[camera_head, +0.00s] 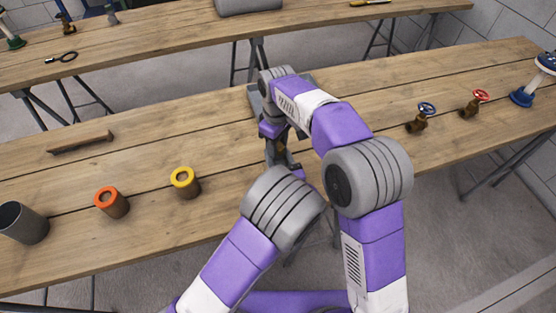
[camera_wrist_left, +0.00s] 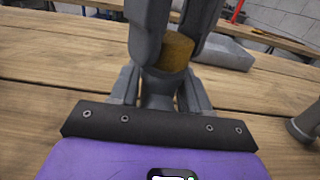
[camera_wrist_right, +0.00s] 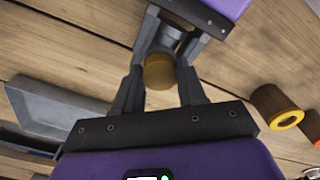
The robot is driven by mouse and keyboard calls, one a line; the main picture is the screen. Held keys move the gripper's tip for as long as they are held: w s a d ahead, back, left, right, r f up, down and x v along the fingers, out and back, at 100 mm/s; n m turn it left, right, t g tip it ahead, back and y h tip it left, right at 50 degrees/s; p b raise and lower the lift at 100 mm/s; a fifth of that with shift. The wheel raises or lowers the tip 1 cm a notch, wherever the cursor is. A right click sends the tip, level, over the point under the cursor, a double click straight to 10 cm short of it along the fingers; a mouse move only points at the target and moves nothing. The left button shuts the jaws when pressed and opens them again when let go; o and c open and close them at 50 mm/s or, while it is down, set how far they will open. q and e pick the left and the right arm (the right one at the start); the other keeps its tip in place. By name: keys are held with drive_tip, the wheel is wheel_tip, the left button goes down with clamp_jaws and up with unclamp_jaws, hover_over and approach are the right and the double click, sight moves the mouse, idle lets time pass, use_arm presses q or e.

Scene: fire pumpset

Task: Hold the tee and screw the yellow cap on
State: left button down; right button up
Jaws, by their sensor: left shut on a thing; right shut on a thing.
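My right gripper (camera_head: 277,149) points down over the near table. In the right wrist view it (camera_wrist_right: 159,82) is shut on a yellow-brown cylindrical cap (camera_wrist_right: 160,71). The cap also shows between its fingers in the left wrist view (camera_wrist_left: 176,52). My left gripper (camera_wrist_left: 160,92) is shut on a grey piece, apparently the tee (camera_wrist_left: 158,84). The cap sits right against the tee, roughly in line with it; whether the threads engage cannot be told. In the head view my arms mostly hide both parts.
A yellow-rimmed brown ring (camera_head: 185,183), an orange-rimmed one (camera_head: 111,203) and a grey cup (camera_head: 22,223) stand left on the table (camera_head: 150,235). A brown bar (camera_head: 80,143) lies behind. Blue-wheeled (camera_head: 419,119) and red-wheeled (camera_head: 473,104) valves stand right. A grey tray (camera_wrist_right: 58,108) lies close by.

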drive_tip(key=o, duration=1.2)
drive_tip(key=shift+c, duration=0.2)
drive_tip(key=shift+r, duration=2.3)
